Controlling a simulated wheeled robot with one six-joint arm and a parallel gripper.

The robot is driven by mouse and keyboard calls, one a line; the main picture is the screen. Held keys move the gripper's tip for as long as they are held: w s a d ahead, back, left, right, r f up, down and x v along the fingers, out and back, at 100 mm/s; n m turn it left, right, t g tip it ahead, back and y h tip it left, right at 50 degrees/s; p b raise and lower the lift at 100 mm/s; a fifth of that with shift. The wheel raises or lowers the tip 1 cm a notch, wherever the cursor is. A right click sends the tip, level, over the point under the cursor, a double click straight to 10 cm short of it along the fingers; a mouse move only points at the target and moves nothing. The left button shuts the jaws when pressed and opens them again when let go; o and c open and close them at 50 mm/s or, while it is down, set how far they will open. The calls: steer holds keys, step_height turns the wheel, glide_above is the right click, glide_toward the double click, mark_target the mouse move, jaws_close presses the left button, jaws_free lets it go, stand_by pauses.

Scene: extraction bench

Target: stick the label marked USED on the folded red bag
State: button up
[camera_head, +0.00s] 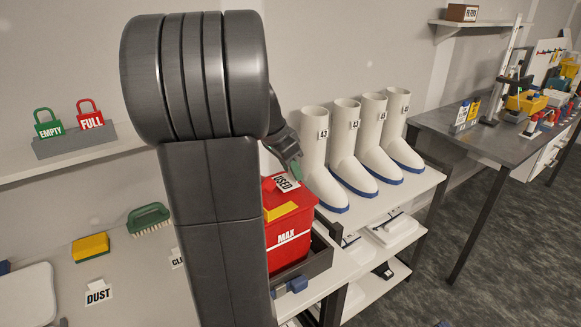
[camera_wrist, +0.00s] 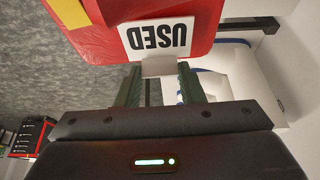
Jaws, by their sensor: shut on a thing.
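The label marked USED (camera_head: 286,182) is a white card with black letters. My gripper (camera_head: 295,162) is shut on the edge of this label, mostly hidden behind my arm in the head view. In the wrist view my gripper (camera_wrist: 158,76) pinches the label's plain tab, and the label (camera_wrist: 172,37) shows upside down against the red bag (camera_wrist: 105,42). The red bag (camera_head: 290,222) is boxy, with a yellow patch and the word MAX on its front. The label is at its top; I cannot tell whether they touch. My arm hides the bag's left side.
The bag stands in a dark tray (camera_head: 318,262). White boots (camera_head: 315,160) stand close to its right. On the left bench are a yellow sponge (camera_head: 91,247), a green brush (camera_head: 149,218) and a DUST label (camera_head: 98,295). EMPTY (camera_head: 48,124) and FULL (camera_head: 90,115) tags stand on a shelf.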

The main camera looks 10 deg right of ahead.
steer(key=shift+f+b, duration=0.6)
stand_by(1.6)
steer(key=o, duration=1)
steer(key=shift+r, duration=0.1)
steer(key=v, duration=1.3)
steer(key=shift+r, duration=0.35)
